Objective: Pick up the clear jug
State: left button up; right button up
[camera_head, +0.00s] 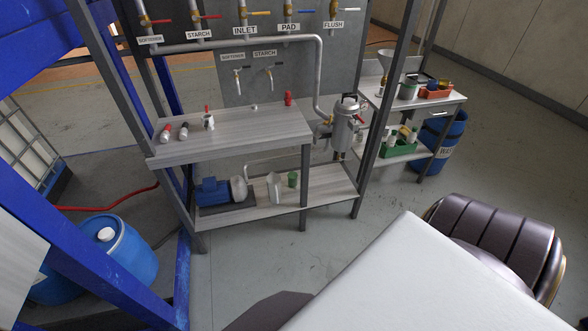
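I cannot make out a clear jug with certainty. A small pale, whitish container (274,188) stands on the lower shelf (330,190) of the grey bench, between a blue pump (213,191) and a small green cup (292,179). It is too small to tell whether it is clear or is the jug. Neither of my grippers shows in the head view.
The bench top (240,135) holds small red and white fittings, below labelled valve pipes. A metal filter vessel (344,125) hangs at its right end. A side table (445,101) holds several containers and a funnel (390,60). Blue drums (120,250) stand left. Floor before the bench is clear.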

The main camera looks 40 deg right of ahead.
aim_at(274, 180)
jog(key=z, duration=1.1)
